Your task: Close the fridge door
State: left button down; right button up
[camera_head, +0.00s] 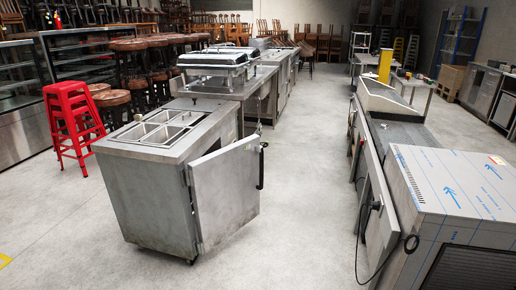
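A steel counter fridge (145,195) on castors stands left of centre, with a top (157,130) that holds several recessed pans. Its door (225,190) is hinged near the front right corner and stands open, swung out to the right. A dark upright handle (261,168) is on the door's far right edge. The inside of the fridge is mostly hidden behind the door. Neither of my grippers is in view.
Clear concrete floor (305,180) runs down the aisle right of the door. Steel units with a blue-filmed box (455,185) and a hanging black cable (357,250) line the right. Red stools (72,122) stand left of the fridge; more counters (235,85) stand behind it.

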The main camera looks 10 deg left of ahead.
aim_at(227, 183)
jog(key=i, duration=1.75)
jog(key=i+l+u, duration=0.1)
jog(key=i, duration=1.65)
